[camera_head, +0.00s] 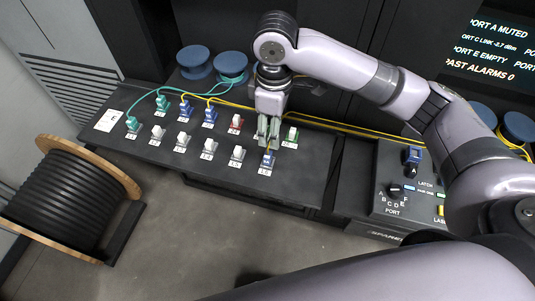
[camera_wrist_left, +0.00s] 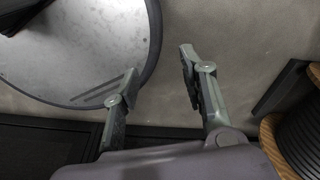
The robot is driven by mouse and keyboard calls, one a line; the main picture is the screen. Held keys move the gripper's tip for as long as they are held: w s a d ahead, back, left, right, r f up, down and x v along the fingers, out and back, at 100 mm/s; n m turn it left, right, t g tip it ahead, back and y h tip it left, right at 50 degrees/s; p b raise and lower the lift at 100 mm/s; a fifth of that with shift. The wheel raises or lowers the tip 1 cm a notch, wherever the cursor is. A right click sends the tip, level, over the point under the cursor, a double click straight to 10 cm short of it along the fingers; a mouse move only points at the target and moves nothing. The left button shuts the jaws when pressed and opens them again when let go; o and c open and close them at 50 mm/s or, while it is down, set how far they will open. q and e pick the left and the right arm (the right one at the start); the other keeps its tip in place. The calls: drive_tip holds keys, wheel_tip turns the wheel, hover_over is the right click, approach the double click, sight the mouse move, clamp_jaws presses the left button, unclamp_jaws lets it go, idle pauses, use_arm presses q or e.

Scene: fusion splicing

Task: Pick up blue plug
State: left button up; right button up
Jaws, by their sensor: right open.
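A blue plug (camera_head: 267,160) stands in a socket at the front right of the dark panel (camera_head: 225,172). Two more blue plugs (camera_head: 185,108) (camera_head: 210,116) stand further left in the back row, with yellow cables at them. My right gripper (camera_head: 268,138) points down, just behind and above the front blue plug. Its jaws are open but narrowly spaced; whether they touch the plug cannot be told. My left gripper (camera_wrist_left: 157,75) is open and empty in the left wrist view, away from the panel.
White plugs (camera_head: 208,147), green plugs (camera_head: 132,123) and a red plug (camera_head: 236,122) stand close around. Blue spools (camera_head: 231,65) sit behind. A device with a knob (camera_head: 394,190) is at right. A cable drum (camera_head: 75,200) stands on the floor at left.

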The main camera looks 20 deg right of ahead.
sight(270, 155)
drive_tip(key=f, duration=0.5)
drive_tip(key=f+p, duration=0.1)
drive_tip(key=f, duration=0.1)
drive_tip(key=shift+w+f, duration=0.2)
drive_tip(key=shift+w, duration=0.15)
drive_tip(key=f, duration=0.1)
drive_tip(key=f+p, duration=0.1)
drive_tip(key=f, duration=0.2)
drive_tip(key=shift+a+f+p, duration=0.2)
drive_tip(key=shift+a+p, duration=0.1)
drive_tip(key=shift+p, duration=0.05)
drive_tip(key=shift+f, duration=0.3)
use_arm(q)
drive_tip(key=r, duration=0.3)
drive_tip(key=shift+s+a, duration=0.1)
drive_tip(key=shift+s, duration=0.1)
drive_tip(key=shift+w, duration=0.1)
use_arm(e)
drive_tip(key=shift+c, duration=0.2)
drive_tip(key=c, duration=0.4)
use_arm(q)
drive_tip(key=shift+w, duration=0.5)
use_arm(e)
drive_tip(key=c, duration=0.6)
